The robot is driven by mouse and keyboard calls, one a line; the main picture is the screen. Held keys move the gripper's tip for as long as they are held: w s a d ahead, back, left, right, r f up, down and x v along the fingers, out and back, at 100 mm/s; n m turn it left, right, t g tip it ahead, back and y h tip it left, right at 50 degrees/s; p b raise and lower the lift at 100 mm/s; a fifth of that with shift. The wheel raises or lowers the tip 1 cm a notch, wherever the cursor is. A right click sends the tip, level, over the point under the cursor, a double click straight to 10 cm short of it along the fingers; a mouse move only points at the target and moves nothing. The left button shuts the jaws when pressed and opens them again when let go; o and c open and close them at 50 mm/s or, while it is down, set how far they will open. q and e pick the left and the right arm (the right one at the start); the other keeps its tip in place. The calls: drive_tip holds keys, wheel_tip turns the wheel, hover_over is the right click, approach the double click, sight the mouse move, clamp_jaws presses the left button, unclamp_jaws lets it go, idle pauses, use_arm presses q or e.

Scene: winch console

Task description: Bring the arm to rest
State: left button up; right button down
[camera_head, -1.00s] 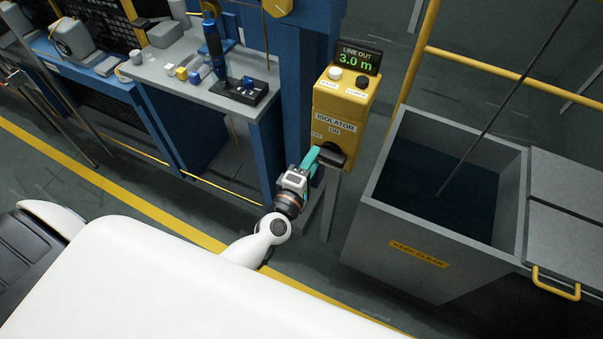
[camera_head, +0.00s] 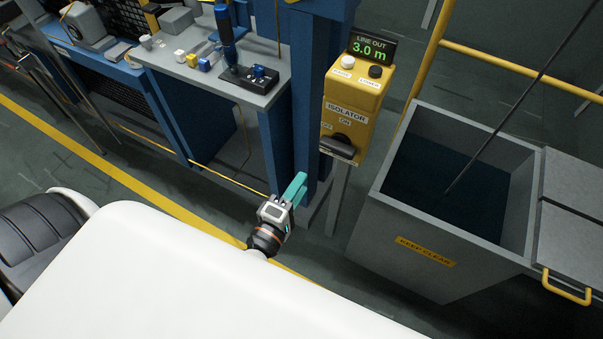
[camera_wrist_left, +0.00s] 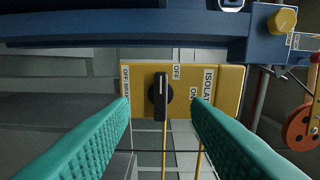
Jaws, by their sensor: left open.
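My left gripper (camera_head: 294,189) is in the middle of the head view, below and left of the yellow isolator box (camera_head: 349,110), apart from it and empty. In the left wrist view its two teal fingers (camera_wrist_left: 160,130) stand wide apart. Between and beyond them is the box with a black rotary handle (camera_wrist_left: 160,97) and labels reading "OFF" and "ON". The handle also shows on the box front in the head view (camera_head: 340,148). The box top has a white button (camera_head: 348,62) and a black button (camera_head: 376,71). My right gripper is not in view.
The display (camera_head: 372,47) reads "LINE OUT 3.0 m". A grey open tank (camera_head: 430,255) marked "KEEP CLEAR" stands right, with a line running into it. A blue-framed workbench (camera_head: 255,100) holding several small items stands left. Yellow rails (camera_head: 500,65) run behind the tank.

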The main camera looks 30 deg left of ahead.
use_arm(q)
drive_tip(key=shift+f, duration=0.1)
drive_tip(key=s+f+m+g+p, duration=0.1)
drive_tip(key=s+f+m+g, duration=0.25)
drive_tip(key=f, duration=0.55)
drive_tip(key=s+f+m+g+h, duration=0.1)
drive_tip(key=s+f+m+g, duration=0.1)
drive_tip(key=f+m, duration=0.5)
drive_tip(key=s+f+m+g+p, duration=0.1)
drive_tip(key=s+f+m+g, duration=0.15)
drive_tip(key=f, duration=0.85)
drive_tip(key=s+a+f+m+g, duration=0.2)
drive_tip(key=s+f, duration=0.5)
drive_tip(key=s, duration=0.4)
drive_tip(key=s+a+f+m+g+y, duration=0.1)
drive_tip(key=s+a+f+m+g, duration=0.2)
drive_tip(key=s, duration=0.8)
wheel_tip(320, 180, down, 4)
drive_tip(key=m+g+p, duration=0.1)
drive_tip(key=m+g, duration=0.1)
drive_tip(key=g, duration=0.2)
drive_tip(key=shift+s+a+f+y, duration=0.15)
drive_tip(key=shift+s+a+y, duration=0.05)
drive_tip(key=shift+s+y, duration=0.1)
